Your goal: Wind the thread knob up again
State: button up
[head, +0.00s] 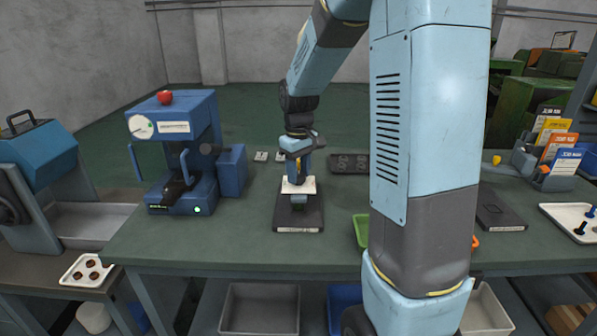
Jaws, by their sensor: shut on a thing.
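My gripper (298,178) points down over a small fixture with a dark base (298,222) at the middle of the green bench. It is shut on what looks like the thread knob at the top of this fixture. The jaws hide most of the knob, so its shape and turn cannot be told. A white plate (309,184) shows around and behind the fingertips, with a small greenish block (298,199) below it. The fixture stands upright on the bench.
A blue machine (183,150) with a dial and a red button stands left of the fixture. A dark slotted block (349,163) lies behind right. A green tray (360,230) is partly hidden by my arm. Job cards (558,140) and a white tray (575,222) are at right.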

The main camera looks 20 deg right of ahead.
dwell(0.5)
jog(key=o, duration=1.1)
jog(key=shift+c, duration=0.2)
jog(key=shift+r, duration=0.1)
notch_tip(320, 180, up, 13)
jog(key=shift+r, duration=0.2)
jog(key=shift+s, duration=0.1)
jog(key=s+a+m+t, duration=0.2)
jog(key=s+m+t, duration=0.2)
jog(key=s, duration=2)
jog(key=shift+a+r+m+t, duration=0.3)
jog(key=shift+a+r+t, duration=0.1)
jog(key=shift+t, duration=0.4)
